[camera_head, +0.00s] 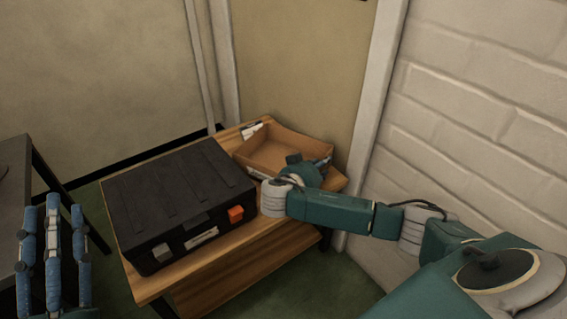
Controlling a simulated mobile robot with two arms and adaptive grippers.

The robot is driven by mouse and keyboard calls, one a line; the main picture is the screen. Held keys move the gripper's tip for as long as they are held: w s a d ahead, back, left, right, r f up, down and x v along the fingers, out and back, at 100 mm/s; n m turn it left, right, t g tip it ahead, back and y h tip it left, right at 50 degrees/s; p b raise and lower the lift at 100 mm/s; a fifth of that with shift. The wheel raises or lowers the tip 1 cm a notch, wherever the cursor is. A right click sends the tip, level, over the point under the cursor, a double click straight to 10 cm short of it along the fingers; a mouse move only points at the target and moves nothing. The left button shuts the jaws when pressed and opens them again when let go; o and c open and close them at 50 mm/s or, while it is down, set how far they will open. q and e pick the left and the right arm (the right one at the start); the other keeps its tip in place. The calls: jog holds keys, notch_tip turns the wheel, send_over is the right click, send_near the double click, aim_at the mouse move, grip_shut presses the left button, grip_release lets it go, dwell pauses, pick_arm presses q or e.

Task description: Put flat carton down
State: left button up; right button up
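A shallow, open brown carton (290,143) sits at the back right of the wooden table (240,262). My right arm comes in from the right, and its wrist is at the carton's near right side. The wrist hides that part of the carton and most of my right gripper (322,167). Whether its fingers hold the carton's wall cannot be told. My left gripper (55,255) is at the lower left, away from the table top. Its blue fingers point up, spread apart, with nothing between them.
A large black case (175,190) with an orange latch (236,214) covers the table's left part, close to the carton. A white brick wall (470,110) stands to the right. A dark table (14,180) is at the left edge. Green floor shows between the tables.

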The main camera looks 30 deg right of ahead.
grip_shut()
jog(key=shift+r, duration=0.15)
